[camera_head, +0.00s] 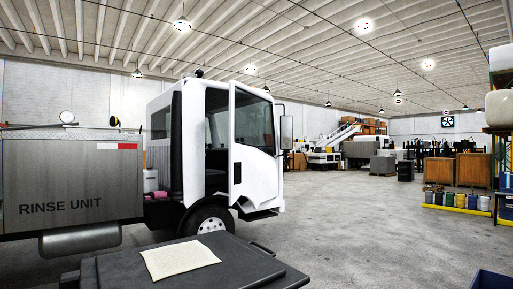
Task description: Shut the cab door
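The white truck cab (181,150) stands left of the middle in the head view. Its cab door (254,175) is a white panel with a dark window and a dark handle (237,173) near its left edge. The door stands open, swung out from the cab, and a gap beside it shows the dark interior (217,140). The door's hinge side is not clear from here. My gripper is not in view.
A dark grey flat top (205,265) with a pale cloth (179,259) on it fills the lower front, before the truck. The grey rinse unit (72,185) is at left. The front wheel (210,221) is below the cab. Open concrete floor (370,225) lies to the right.

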